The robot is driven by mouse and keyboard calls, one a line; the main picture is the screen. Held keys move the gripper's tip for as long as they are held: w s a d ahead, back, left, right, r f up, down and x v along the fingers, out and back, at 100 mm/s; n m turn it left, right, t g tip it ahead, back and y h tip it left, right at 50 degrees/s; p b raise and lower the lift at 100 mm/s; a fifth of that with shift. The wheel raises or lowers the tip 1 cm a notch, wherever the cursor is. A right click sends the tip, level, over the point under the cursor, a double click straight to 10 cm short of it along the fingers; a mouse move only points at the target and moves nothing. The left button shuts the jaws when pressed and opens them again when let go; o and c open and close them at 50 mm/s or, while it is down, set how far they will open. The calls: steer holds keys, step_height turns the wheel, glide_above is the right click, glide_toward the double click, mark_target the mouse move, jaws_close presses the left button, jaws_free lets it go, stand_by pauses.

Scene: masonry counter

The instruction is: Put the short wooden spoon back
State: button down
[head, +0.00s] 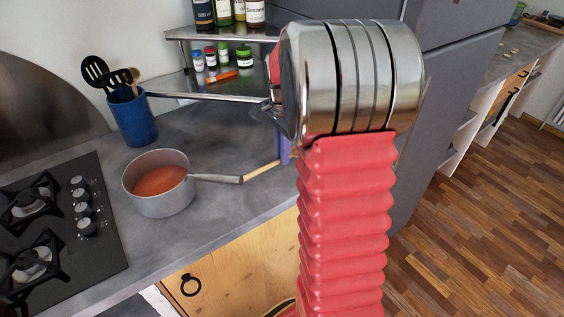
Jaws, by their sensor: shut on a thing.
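A pale wooden stick (262,171), which looks like the short wooden spoon, shows just right of the end of the saucepan handle. Its right end runs to a purple-blue piece of my gripper (284,150), which appears shut on it. Most of my gripper and the rest of the spoon are hidden behind my arm, and I see no spoon bowl. I cannot tell whether the spoon touches the pan handle. A blue crock (134,118) stands upright at the back left of the counter, with black utensils (95,70) and a wooden-headed one (135,75) in it.
A saucepan (158,205) of red sauce stands in front of the crock, its handle pointing right. A stove (62,235) is at left. A metal rack (215,36) with bottles and jars stands behind. The counter (222,140) between crock and my gripper is mostly clear.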

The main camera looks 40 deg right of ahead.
steer(key=shift+f, duration=1.85)
steer(key=shift+f, duration=0.1)
steer(key=c, duration=1.8)
jaws_free()
steer(key=shift+f, duration=0.1)
step_height(320, 180, up, 14)
steer(key=shift+d, duration=0.15)
steer(key=shift+f, duration=0.1)
